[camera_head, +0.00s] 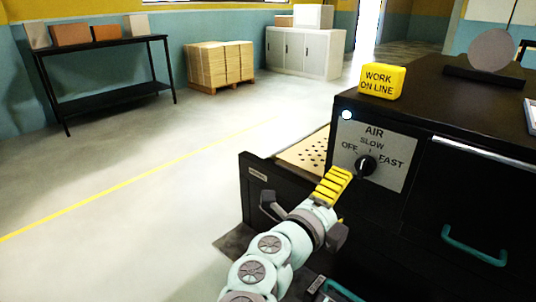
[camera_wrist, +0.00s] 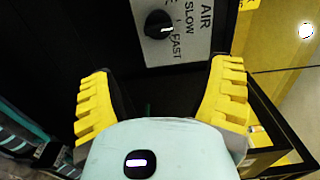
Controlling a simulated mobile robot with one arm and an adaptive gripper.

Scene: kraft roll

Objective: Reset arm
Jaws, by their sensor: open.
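My gripper (camera_head: 333,187) is in front of the black machine in the head view, below and left of the AIR knob (camera_head: 366,166). Its yellow ribbed fingers stand wide apart in the wrist view (camera_wrist: 162,75), with nothing between them. The knob also shows in the wrist view (camera_wrist: 160,24), beyond the fingers and clear of them. The grey AIR plate (camera_head: 401,185) is marked OFF, SLOW and FAST.
A drawer-like black part (camera_head: 255,205) with a perforated tan top (camera_head: 305,151) juts out left of the plate. A yellow WORK ON LINE block (camera_head: 381,81) sits on the machine top. A teal handle (camera_head: 475,252) is at right. Open floor (camera_head: 120,210) lies left.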

